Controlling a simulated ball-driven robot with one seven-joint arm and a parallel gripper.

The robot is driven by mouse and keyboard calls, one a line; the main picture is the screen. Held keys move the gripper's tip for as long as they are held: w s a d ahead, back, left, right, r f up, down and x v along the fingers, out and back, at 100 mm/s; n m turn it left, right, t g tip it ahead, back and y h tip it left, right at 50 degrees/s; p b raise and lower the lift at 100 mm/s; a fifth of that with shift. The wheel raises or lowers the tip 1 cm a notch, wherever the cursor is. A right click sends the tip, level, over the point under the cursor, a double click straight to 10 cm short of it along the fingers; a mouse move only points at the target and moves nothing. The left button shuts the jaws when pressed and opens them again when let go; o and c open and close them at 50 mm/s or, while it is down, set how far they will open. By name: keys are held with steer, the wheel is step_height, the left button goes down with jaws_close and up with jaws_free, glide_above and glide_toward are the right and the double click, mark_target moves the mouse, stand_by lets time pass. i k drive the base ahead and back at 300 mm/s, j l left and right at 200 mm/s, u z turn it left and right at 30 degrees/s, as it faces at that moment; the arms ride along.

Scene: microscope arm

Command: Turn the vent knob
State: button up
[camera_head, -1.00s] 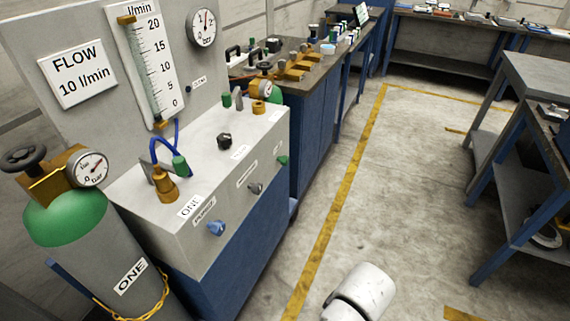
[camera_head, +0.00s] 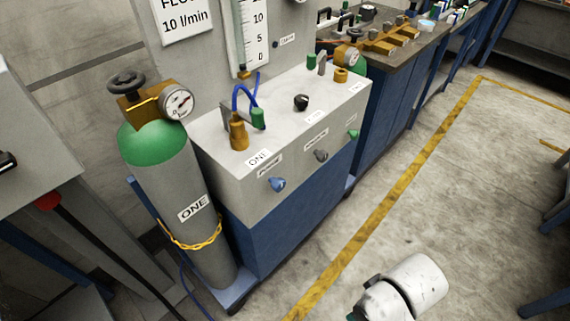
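A grey bench unit (camera_head: 235,185) with a blue lower body stands in the middle of the view. Its sloped front carries a blue knob (camera_head: 277,184) at left, a grey knob (camera_head: 320,155) in the middle and a small green knob (camera_head: 353,134) at right. A black knob (camera_head: 301,102) is on its top. The labels beside these knobs are too small to read surely, so I cannot tell which is the vent knob. A white rounded part of my arm shows at the bottom, apart from the unit. My gripper is not in view.
A grey cylinder (camera_head: 197,247) with green shoulder, gauge (camera_head: 177,103) and yellow chain stands left of the unit. A grey cabinet (camera_head: 45,150) with a red fitting is at far left. A workbench (camera_head: 385,75) is behind. The floor (camera_head: 430,200) at right is clear.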

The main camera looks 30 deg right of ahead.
mark_target(354, 134)
steer(key=i+l+u, duration=0.25)
steer(key=i+l, duration=0.2)
steer(key=l, duration=0.2)
steer(key=i+l+u, duration=0.15)
steer(key=i+l, duration=0.05)
steer(key=l, duration=0.1)
